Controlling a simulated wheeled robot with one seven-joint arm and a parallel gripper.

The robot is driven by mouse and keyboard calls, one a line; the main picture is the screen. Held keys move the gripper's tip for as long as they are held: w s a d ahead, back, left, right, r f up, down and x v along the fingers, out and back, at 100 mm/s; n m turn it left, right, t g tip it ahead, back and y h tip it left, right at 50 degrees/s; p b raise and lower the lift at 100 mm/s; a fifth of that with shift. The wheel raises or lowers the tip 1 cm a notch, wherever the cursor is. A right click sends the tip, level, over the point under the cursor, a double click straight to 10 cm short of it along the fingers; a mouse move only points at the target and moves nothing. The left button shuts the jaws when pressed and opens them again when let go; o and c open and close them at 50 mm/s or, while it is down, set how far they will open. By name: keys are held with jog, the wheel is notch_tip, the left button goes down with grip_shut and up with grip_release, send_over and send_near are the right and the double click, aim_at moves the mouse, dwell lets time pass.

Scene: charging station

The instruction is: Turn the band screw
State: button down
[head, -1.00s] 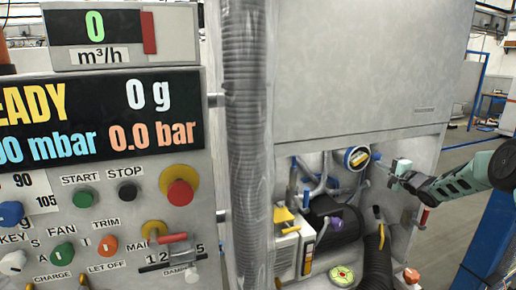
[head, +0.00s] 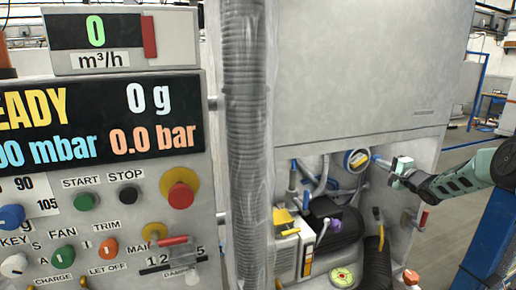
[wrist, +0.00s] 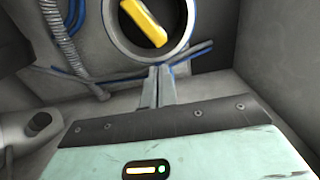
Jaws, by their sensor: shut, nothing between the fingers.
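My gripper (wrist: 160,70) is shut and empty. In the wrist view its two grey fingers are together, with the tips at the lower rim of a round grey ring (wrist: 116,42). Whether they touch the rim is unclear. A yellow handle (wrist: 144,22) lies slanted across the dark face inside the ring. In the head view my gripper (head: 377,160) reaches in from the right, beside the round blue-and-white fitting (head: 357,161) in the open cabinet bay. I cannot make out a band screw clearly in either view.
The bay also holds a dark motor (head: 335,222), a pale pump box (head: 296,247) and a black corrugated hose (head: 377,262). Blue cables (wrist: 80,72) run near the fingers. A large ribbed pipe (head: 246,140) stands left of the bay, beside the control panel (head: 130,215).

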jog(key=shift+w+d+r, duration=0.1)
jog(key=shift+r, duration=0.5)
jog(key=shift+p, duration=0.3)
jog(key=s+d+p, duration=0.1)
jog(key=s+d, duration=0.3)
jog(key=shift+s+p, duration=0.2)
jog(key=shift+p, duration=0.15)
dwell(0.4)
jog(key=shift+f, duration=0.1)
jog(key=w+a+f+b, duration=0.2)
jog(key=w+a+b, duration=0.2)
jog(key=b, duration=0.2)
jog(key=shift+a+f+b, duration=0.15)
jog(key=shift+f+b, duration=0.15)
jog(key=shift+b, duration=0.05)
dwell(0.4)
